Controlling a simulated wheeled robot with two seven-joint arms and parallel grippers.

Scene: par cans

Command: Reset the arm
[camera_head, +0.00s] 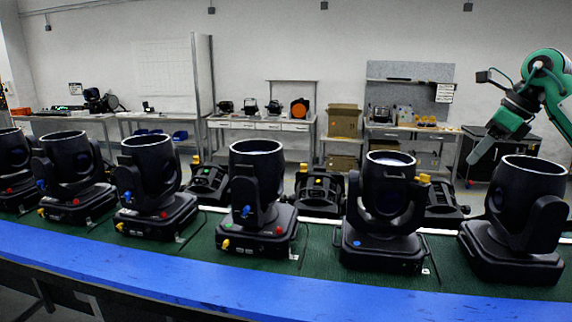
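My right arm comes in from the right edge, green and grey, bent at the top right. Its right gripper (480,153) points down and to the left, above and behind the rightmost black par can (532,180). It appears apart from that can. The fingers look like one grey shape, so I cannot tell whether they are open or shut. I see nothing held in them. My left arm and gripper are not in view.
Several black par cans, such as the one with a yellow knob (388,195) and the one in the middle (257,190), stand in a row on a green surface (310,265). A blue edge (250,288) runs in front. Workbenches (262,124) stand behind.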

